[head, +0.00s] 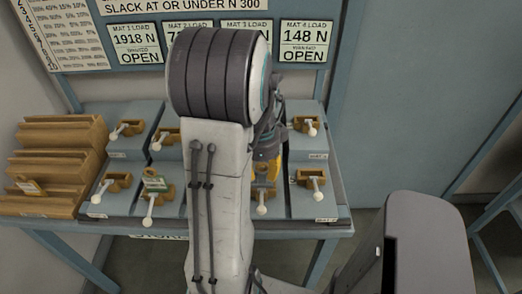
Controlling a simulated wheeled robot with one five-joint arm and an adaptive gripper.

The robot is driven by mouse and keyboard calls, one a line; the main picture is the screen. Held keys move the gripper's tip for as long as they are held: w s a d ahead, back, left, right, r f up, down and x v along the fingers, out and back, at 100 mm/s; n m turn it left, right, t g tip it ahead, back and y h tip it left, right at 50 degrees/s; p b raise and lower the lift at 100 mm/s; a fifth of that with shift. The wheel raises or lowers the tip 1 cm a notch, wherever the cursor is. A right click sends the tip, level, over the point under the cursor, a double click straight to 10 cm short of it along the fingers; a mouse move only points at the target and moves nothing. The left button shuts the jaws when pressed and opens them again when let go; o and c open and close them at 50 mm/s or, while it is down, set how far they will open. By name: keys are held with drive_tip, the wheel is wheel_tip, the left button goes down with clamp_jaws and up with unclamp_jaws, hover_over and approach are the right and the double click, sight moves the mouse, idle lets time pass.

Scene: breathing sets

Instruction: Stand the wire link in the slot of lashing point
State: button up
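Several brass lashing points with white-knobbed levers sit on the grey blocks of the bench. One at the front left (155,191) has a green-and-white tagged piece (154,183) at its top. One at the front right (311,181) shows no tagged piece. Another, in front of my arm's end, is the lashing point (264,193) partly hidden by my arm. My gripper (267,171) is mostly hidden behind my arm, low over that block, with a yellow part showing. I cannot tell its fingers or whether it holds anything. I cannot make out the wire link for certain.
A stepped wooden rack (62,150) stands at the bench's left end, with a tagged piece (31,187) in its front. Load signs hang behind; mat 1 reads 1918 N (135,42) and mat 4 reads 148 N (306,41), both OPEN. Blue-grey bench legs stand below.

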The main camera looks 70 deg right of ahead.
wheel_tip(320, 180, up, 6)
wheel_tip(320, 180, up, 4)
drive_tip(key=r+b, duration=0.1)
drive_tip(key=b, duration=0.1)
hover_over(261, 184)
drive_tip(key=shift+a+f, duration=0.15)
drive_tip(key=shift+f, duration=0.1)
drive_tip(key=w+a+n+t+h, duration=0.1)
drive_tip(key=w+a+n+t, duration=0.1)
drive_tip(key=w+a+n, duration=1.3)
drive_tip(key=s+a+f+n+t, duration=0.1)
drive_tip(key=a+n, duration=0.7)
drive_tip(key=s+a+f+n+y, duration=0.1)
drive_tip(key=a+f+n, duration=0.1)
drive_tip(key=a+n, duration=0.6)
drive_tip(key=shift+a+n+t, duration=0.35)
drive_tip(key=shift+n+t, duration=0.05)
drive_tip(key=shift+n, duration=0.3)
